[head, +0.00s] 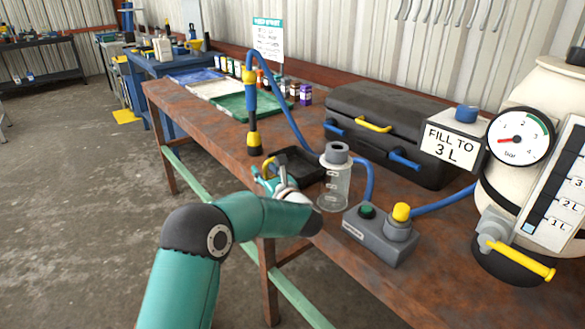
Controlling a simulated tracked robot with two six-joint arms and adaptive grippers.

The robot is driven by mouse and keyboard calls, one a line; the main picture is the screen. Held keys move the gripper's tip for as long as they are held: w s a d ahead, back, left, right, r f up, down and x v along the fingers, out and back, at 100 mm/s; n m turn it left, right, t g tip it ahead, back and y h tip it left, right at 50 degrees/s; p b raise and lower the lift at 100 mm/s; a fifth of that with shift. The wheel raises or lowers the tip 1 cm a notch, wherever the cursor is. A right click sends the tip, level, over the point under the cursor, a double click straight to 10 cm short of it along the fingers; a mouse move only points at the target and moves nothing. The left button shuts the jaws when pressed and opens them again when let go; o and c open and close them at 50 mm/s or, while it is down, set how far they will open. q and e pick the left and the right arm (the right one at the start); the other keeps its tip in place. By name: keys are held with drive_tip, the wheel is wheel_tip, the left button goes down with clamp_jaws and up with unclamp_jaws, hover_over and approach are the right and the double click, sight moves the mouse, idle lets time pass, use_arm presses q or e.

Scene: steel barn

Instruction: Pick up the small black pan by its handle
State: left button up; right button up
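The small black pan (302,164) is a low, dark, square-looking tray on the rusty workbench, left of the clear cylinder. A curved yellow piece (268,164) shows at its left side and may be its handle. My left gripper (266,176) is at the pan's near left side, close to the yellow piece. The gripper is small here and partly hidden by its own wrist, so I cannot tell whether its fingers are apart or closed on anything. My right gripper is not in view.
A clear cylinder (334,185) stands just right of the pan, with a grey button box (380,234) in front. A blue hose with a wand (250,100) rises behind. A black case (385,120) and a gauge tank (540,95) stand right. A green tray (240,104) lies at the back.

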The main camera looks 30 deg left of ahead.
use_arm(q)
clamp_jaws()
drive_tip(key=shift+r, duration=0.2)
